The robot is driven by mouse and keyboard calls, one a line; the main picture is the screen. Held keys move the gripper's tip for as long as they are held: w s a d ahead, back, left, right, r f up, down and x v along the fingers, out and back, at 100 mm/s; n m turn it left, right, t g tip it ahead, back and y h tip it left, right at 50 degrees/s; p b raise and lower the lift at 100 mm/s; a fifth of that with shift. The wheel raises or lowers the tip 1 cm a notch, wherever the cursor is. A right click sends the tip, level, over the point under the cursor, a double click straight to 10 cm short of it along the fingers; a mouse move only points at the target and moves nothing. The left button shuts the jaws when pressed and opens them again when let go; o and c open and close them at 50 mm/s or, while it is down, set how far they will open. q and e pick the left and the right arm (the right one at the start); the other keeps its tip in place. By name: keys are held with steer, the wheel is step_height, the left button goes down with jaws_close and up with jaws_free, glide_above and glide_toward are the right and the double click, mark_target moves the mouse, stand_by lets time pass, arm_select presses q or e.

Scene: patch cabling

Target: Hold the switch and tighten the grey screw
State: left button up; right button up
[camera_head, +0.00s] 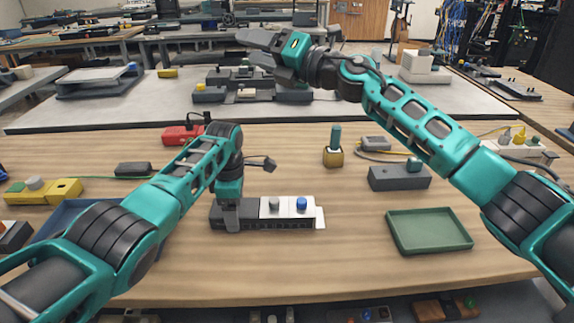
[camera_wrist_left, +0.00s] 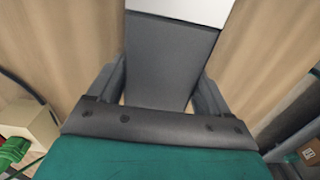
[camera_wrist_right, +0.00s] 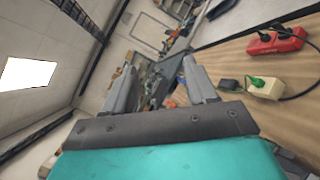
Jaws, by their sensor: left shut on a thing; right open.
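The switch (camera_head: 262,222) is a long dark box lying on the wooden table, with a white panel on its right part. A grey screw head (camera_head: 274,204) and a blue one (camera_head: 301,204) stand on that panel. My left gripper (camera_head: 231,218) points down and is shut on the switch's dark left part. In the left wrist view the dark switch body (camera_wrist_left: 165,60) fills the space between the fingers. My right gripper (camera_head: 262,50) is raised high above the back of the table, open and empty. In the right wrist view its fingers (camera_wrist_right: 160,95) stand apart.
A teal-handled tool (camera_head: 335,135) stands in a yellow holder (camera_head: 333,158). A grey box (camera_head: 385,180) and a green tray (camera_head: 430,246) lie to the right. A red socket block (camera_head: 176,137) and yellow block (camera_head: 62,190) lie left.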

steer(key=s+f+n+g+h, duration=0.4)
steer(key=s+f+g+h, duration=0.15)
steer(key=f, duration=0.55)
steer(key=n+h, duration=0.1)
steer(key=h, duration=0.8)
glide_toward(274, 199)
steer(key=shift+g+y, duration=0.25)
steer(key=shift+g, duration=0.1)
steer(key=x, duration=0.8)
steer(key=shift+w+d+f, duration=0.2)
steer(key=shift+w, duration=0.1)
jaws_close()
steer(key=m+h, duration=0.1)
steer(key=m, duration=0.3)
steer(key=shift+a+t+h, duration=0.15)
steer(key=shift+t+h, duration=0.25)
steer(key=shift+m, duration=0.5)
